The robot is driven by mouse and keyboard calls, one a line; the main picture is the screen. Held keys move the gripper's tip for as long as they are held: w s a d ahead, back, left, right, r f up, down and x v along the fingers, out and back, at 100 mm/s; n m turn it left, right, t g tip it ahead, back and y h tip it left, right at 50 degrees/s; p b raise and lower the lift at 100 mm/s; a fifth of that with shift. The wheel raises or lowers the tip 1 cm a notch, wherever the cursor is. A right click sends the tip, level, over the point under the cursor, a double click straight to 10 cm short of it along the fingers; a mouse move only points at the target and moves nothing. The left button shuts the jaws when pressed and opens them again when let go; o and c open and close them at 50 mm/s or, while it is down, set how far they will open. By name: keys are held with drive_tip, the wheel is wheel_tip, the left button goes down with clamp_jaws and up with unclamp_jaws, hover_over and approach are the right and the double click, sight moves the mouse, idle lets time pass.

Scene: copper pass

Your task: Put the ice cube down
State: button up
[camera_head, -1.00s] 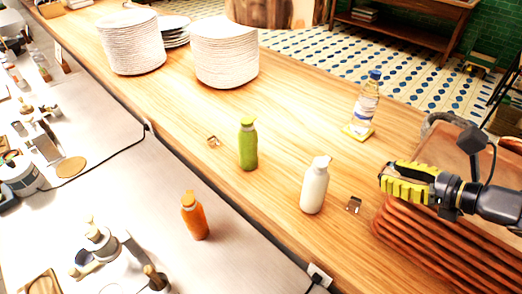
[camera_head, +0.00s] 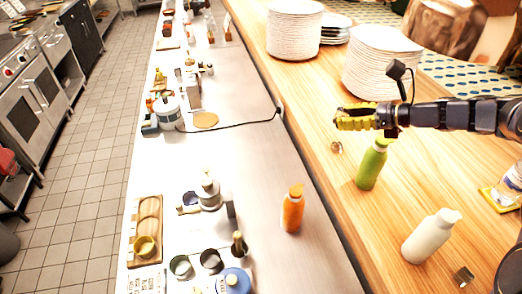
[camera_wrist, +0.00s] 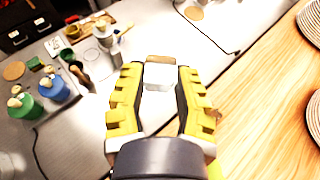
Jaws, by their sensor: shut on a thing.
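My gripper (camera_head: 340,119) is above the wooden counter near its left edge, by the green bottle. In the wrist view, my gripper (camera_wrist: 160,85) is shut on a clear, pale ice cube (camera_wrist: 158,76) held between its yellow fingertips. The steel worktop shows below the held cube. The held cube cannot be made out in the head view.
A green bottle (camera_head: 371,165) and a white bottle (camera_head: 431,236) stand on the wooden counter (camera_head: 390,222). Stacked plates (camera_head: 382,62) stand behind. An orange bottle (camera_head: 293,208) stands on the lower steel worktop (camera_head: 255,170), which has free room around it.

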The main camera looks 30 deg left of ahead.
drive_tip(key=s+a+n+g, duration=0.2)
drive_tip(key=s+a+g, duration=0.1)
drive_tip(key=a, duration=1)
drive_tip(key=n+g, duration=0.2)
hover_over(247, 199)
drive_tip(key=shift+h, duration=0.5)
wheel_tip(247, 199, down, 33)
drive_tip(key=shift+d+f, duration=0.1)
drive_tip(key=shift+f, duration=0.05)
drive_tip(key=shift+f, duration=0.15)
drive_tip(key=o, duration=0.8)
